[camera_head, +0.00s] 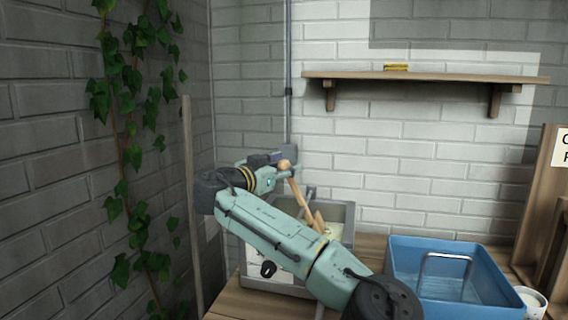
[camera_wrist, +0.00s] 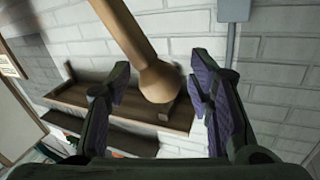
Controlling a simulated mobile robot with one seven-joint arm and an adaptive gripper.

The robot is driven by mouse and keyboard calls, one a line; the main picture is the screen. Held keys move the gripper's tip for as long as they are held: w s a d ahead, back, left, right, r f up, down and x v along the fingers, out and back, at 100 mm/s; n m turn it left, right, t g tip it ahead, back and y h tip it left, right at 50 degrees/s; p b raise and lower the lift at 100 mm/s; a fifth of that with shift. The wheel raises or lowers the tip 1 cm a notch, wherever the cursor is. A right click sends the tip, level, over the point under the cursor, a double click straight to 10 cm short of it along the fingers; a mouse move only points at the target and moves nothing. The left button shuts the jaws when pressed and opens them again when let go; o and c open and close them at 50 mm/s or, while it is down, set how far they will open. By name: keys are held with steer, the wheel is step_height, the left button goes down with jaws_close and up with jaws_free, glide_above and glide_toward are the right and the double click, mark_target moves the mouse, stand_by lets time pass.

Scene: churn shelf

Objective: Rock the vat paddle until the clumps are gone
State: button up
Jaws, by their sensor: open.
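The vat (camera_head: 343,213) is a grey open box on the wooden counter, partly hidden behind my arm. Pale cream contents (camera_head: 333,231) show inside; I cannot make out clumps. The wooden paddle (camera_head: 301,199) leans up and left out of the vat and ends in a round knob. My gripper (camera_head: 284,166) is open at that knob. In the wrist view, the knob (camera_wrist: 158,82) lies between the two spread fingers, with gaps on both sides, and the shaft runs to the upper left. Whether the knob is level with the fingertips in depth is unclear.
A blue tub (camera_head: 400,270) with a metal handle stands right of the vat, with a white cup (camera_head: 532,300) beside it. A wall shelf (camera_head: 440,76) holds a small yellow item (camera_head: 396,68). Brick walls close off the left and back; ivy (camera_head: 130,150) hangs left.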

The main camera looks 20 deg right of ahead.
jaws_close()
stand_by(0.6)
stand_by(0.3)
